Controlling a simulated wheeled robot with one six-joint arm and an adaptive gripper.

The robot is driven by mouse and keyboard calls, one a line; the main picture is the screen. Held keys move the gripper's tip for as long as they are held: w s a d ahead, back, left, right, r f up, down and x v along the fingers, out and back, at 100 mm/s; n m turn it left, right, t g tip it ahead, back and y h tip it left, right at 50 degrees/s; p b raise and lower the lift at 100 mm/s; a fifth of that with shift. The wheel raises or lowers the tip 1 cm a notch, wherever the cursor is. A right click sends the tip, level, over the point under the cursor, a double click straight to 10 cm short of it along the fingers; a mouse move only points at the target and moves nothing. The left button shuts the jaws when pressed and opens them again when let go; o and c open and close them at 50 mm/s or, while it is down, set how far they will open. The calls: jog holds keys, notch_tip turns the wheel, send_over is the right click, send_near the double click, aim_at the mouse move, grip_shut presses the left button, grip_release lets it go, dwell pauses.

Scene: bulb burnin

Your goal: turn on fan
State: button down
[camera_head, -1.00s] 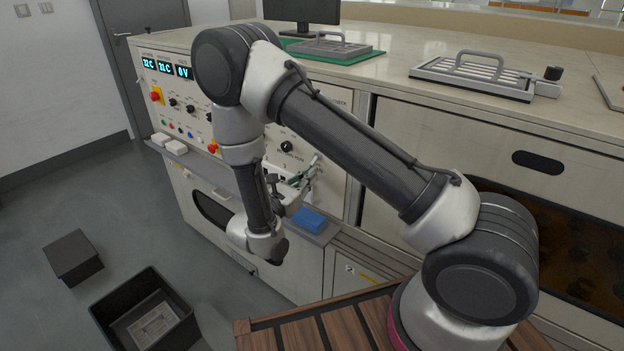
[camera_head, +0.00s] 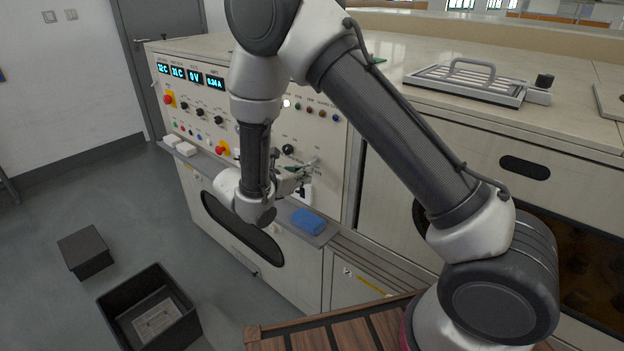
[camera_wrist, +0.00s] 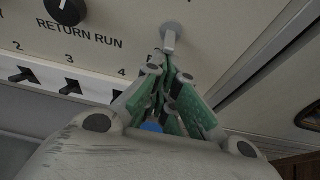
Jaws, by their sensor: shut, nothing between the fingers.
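The control panel (camera_head: 330,135) is the cream front of the machine. In the wrist view a small metal toggle lever (camera_wrist: 169,42) on a round base stands out from the panel, above a label mostly hidden by my fingers; only its first letter, like an F, shows. My gripper (camera_wrist: 170,62) is shut and empty, green pads together, its tips right at the lever's lower end. I cannot tell whether they touch. In the head view my gripper (camera_head: 312,165) is at the panel's lower right, below the black rotary knob (camera_head: 288,149).
A RETURN RUN knob (camera_wrist: 65,10) and numbered black switches (camera_wrist: 70,87) lie left of the lever. A blue block (camera_head: 308,221) and white blocks (camera_head: 186,149) rest on the ledge. A red button (camera_head: 169,99) sits at the panel's left. An open dark bin (camera_head: 188,332) stands on the floor.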

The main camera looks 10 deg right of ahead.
jog(key=r+g+y, duration=0.2)
jog(key=y, duration=0.1)
jog(key=shift+s+a+r+g+y, duration=0.1)
jog(key=shift+s+a+g+y, duration=0.05)
jog(key=shift+a+g+y, duration=0.15)
jog(key=shift+r, duration=0.15)
jog(key=shift+r, duration=0.7)
jog(key=shift+r, duration=0.1)
